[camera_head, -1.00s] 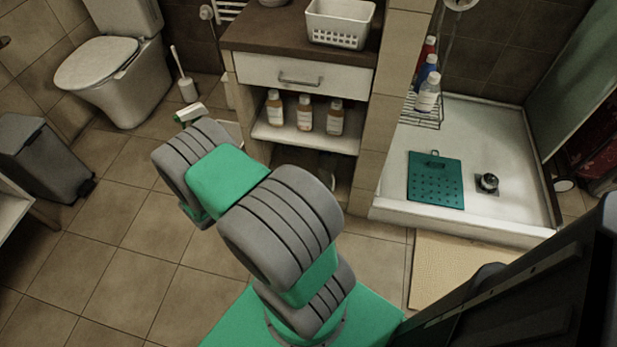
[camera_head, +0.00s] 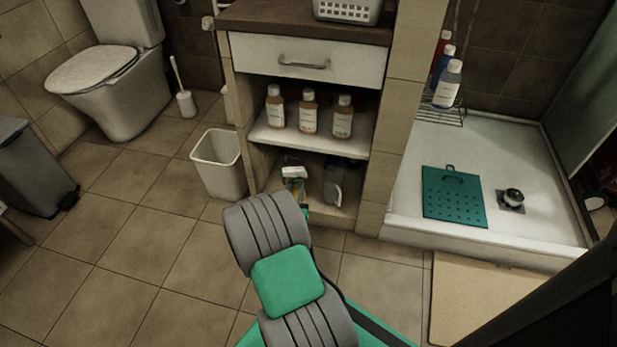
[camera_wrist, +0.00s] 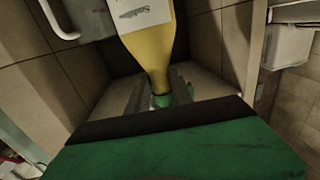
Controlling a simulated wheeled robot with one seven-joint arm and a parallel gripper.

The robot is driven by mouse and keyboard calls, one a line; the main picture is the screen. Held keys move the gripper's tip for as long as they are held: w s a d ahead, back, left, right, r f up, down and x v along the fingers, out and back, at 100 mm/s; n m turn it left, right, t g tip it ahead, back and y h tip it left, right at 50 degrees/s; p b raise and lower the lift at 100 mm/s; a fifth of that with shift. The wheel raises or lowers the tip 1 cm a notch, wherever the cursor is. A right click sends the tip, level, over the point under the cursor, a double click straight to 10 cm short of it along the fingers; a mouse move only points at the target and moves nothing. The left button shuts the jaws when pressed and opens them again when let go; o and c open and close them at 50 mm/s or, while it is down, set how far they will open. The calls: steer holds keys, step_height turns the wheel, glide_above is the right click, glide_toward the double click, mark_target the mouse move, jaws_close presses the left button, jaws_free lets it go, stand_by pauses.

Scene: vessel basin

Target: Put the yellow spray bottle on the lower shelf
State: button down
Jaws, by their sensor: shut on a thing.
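The yellow spray bottle (camera_wrist: 150,52) fills the upper middle of the wrist view, with a white label and a green part at its neck. My gripper (camera_wrist: 160,88) is shut on it there, a finger on each side. In the head view a white and yellow part of the spray bottle (camera_head: 296,176) shows at the mouth of the cabinet's lower compartment. My arm hides most of the gripper there.
A greyish bottle (camera_head: 333,184) stands on the right of the lower compartment. Several brown bottles (camera_head: 309,112) stand on the shelf above, under a drawer (camera_head: 305,61). A white wastebasket (camera_head: 219,163) stands left of the cabinet. A tiled pillar (camera_head: 397,110) bounds its right side.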

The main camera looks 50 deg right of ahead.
steer(key=s+d+b+x, duration=0.1)
steer(key=s+b+x, duration=0.15)
steer(key=x, duration=1.15)
step_height(320, 180, down, 7)
steer(key=w+b, duration=0.1)
steer(key=b, duration=0.4)
steer(key=shift+w+d, duration=0.35)
steer(key=shift+d, duration=0.15)
steer(key=c, duration=1.1)
jaws_free()
steer(key=shift+r, duration=0.1)
